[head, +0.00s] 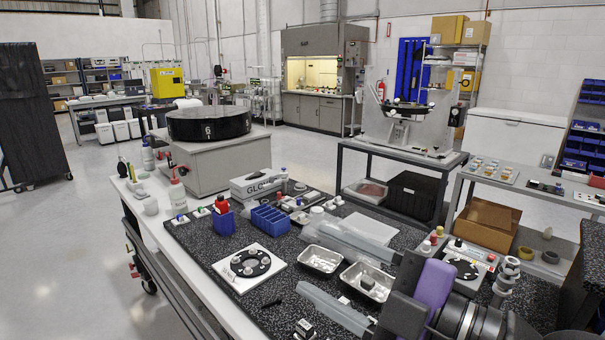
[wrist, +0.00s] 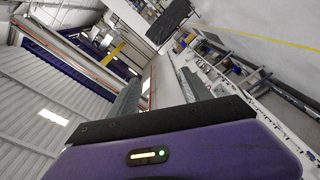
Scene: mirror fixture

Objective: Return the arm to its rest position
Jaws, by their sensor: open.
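My arm reaches in from the lower right of the head view, with its purple wrist housing and dark joints in front of the workbench's right part. My gripper (head: 311,257) points left over the bench, its two long grey fingers spread wide apart with nothing held between them. In the wrist view my gripper (wrist: 158,88) also shows open and empty, beyond the purple housing. That view is strongly tilted and looks out at the walls and the room. The arm hides part of the bench's right side.
Under and beside the fingers are metal trays (head: 321,260), a white plate with a black ring (head: 249,266), a blue bin (head: 271,220) and a GLOVES box (head: 258,184). A second ringed fixture (head: 464,269) and small bottles stand close to my wrist. Open floor (head: 75,240) lies left.

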